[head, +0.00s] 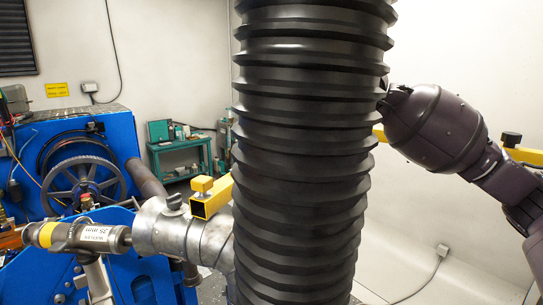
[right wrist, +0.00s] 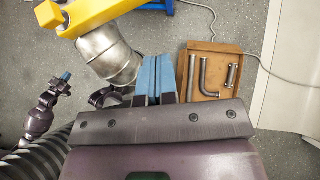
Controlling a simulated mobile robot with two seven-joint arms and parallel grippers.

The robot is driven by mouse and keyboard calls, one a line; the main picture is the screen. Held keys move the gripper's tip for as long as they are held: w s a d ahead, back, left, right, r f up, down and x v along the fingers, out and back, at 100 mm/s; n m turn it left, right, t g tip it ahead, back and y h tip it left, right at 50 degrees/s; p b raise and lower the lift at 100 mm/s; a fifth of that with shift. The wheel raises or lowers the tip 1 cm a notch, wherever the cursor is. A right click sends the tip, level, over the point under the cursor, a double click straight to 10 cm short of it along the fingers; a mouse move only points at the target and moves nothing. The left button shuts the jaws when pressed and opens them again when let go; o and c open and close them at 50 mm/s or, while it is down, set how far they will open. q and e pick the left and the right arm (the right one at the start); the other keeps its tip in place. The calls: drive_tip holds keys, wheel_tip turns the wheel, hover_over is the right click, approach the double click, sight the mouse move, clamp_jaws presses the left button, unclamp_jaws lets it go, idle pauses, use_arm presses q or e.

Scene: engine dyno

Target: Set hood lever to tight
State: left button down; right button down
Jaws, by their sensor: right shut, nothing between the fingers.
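A large black ribbed hose (head: 305,160) fills the middle of the head view, and part of it shows at the lower left of the right wrist view (right wrist: 40,145). I cannot make out a hood lever for certain. My right arm (head: 435,128) comes in from the right, and its front end meets the hose's right edge. Its fingers are hidden there. In the right wrist view my right gripper (right wrist: 176,64) has its blue fingers shut and empty. A purple arm with a blue tip, apparently my left gripper (right wrist: 64,78), shows small at the left; its opening is unclear.
A metal pipe (head: 160,232) with a yellow bar (head: 212,198) stands left of the hose. The pipe also shows in the right wrist view (right wrist: 108,55), beside a wooden tray (right wrist: 193,93) of metal pipes. A blue machine (head: 120,125) stands at left, a green cart (head: 180,152) behind.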

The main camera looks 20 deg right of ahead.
sight(255, 166)
drive_tip(key=x, duration=0.4)
drive_tip(key=r+p+x, duration=0.1)
drive_tip(key=x, duration=0.3)
drive_tip(key=w+a+x, duration=0.1)
drive_tip(key=x, duration=0.3)
drive_tip(key=shift+w+r, duration=0.1)
drive_tip(key=shift+r, duration=0.15)
drive_tip(key=shift+w+a+p, duration=0.25)
drive_tip(key=shift+w+p, duration=0.1)
drive_tip(key=shift+w, duration=0.1)
drive_tip(key=shift+w+f+b, duration=0.1)
drive_tip(key=shift+w+b, duration=0.35)
drive_tip(key=shift+s, duration=0.25)
